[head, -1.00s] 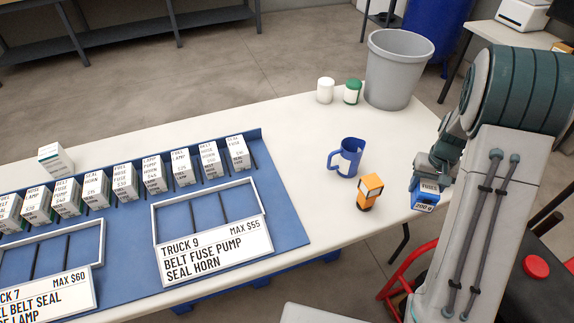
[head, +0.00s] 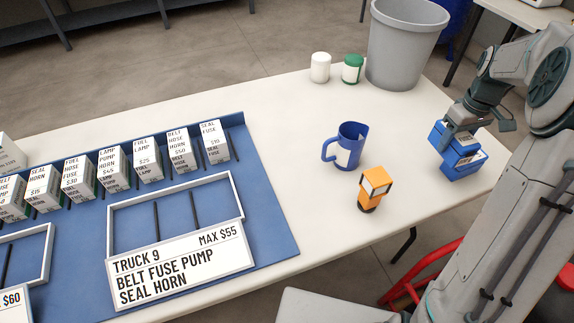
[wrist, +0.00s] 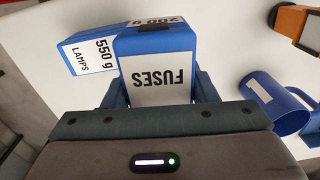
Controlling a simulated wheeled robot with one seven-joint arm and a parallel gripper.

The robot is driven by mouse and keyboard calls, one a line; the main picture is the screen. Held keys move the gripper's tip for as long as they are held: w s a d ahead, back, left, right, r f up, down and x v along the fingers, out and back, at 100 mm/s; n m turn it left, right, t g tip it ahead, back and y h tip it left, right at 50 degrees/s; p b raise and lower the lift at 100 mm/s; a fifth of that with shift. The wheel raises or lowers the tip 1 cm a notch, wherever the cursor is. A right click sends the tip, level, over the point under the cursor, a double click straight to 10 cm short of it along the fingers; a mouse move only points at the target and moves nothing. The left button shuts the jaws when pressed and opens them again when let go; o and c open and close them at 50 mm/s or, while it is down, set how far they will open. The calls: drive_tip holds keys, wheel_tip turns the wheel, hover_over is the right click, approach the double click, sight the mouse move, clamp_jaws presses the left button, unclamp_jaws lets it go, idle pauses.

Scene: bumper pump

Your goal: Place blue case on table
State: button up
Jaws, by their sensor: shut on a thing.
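My gripper (head: 465,125) is shut on a blue case with a white FUSES label (wrist: 162,75), near the right end of the white table (head: 290,120). In the head view two blue shapes overlap below my fingers. The upper one looks like the held case (head: 441,139). The lower one looks like a second blue case (head: 461,168), whose LAMPS 550 g label shows in the wrist view (wrist: 90,56). The two cases are close side by side in the wrist view. I cannot tell whether they touch or whether the held case rests on the table.
A blue mug (head: 346,146) and an orange-and-black device (head: 373,188) stand left of my gripper. A grey bin (head: 403,45), a green-lidded jar (head: 352,69) and a white jar (head: 320,68) stand behind. A blue board (head: 270,225) with small boxes and signs fills the left.

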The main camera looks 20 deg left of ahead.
drive_tip(key=shift+d+r+n+b, duration=0.25)
drive_tip(key=shift+d+n+b, duration=0.1)
drive_tip(key=shift+d+n, duration=0.05)
drive_tip(key=a+f, duration=0.2)
drive_tip(key=a, duration=0.2)
drive_tip(key=a+f, duration=0.2)
drive_tip(key=a, duration=0.1)
drive_tip(key=w+a+f, duration=0.1)
drive_tip(key=a+f, duration=0.2)
drive_tip(key=a, duration=0.1)
drive_tip(key=shift+w+a, duration=0.1)
drive_tip(key=shift+a, duration=0.25)
drive_tip(key=shift+f+b, duration=0.4)
drive_tip(key=shift+f, duration=1.6)
drive_tip(key=shift+f, duration=0.15)
drive_tip(key=o, duration=1.1)
drive_tip(key=shift+c, duration=0.2)
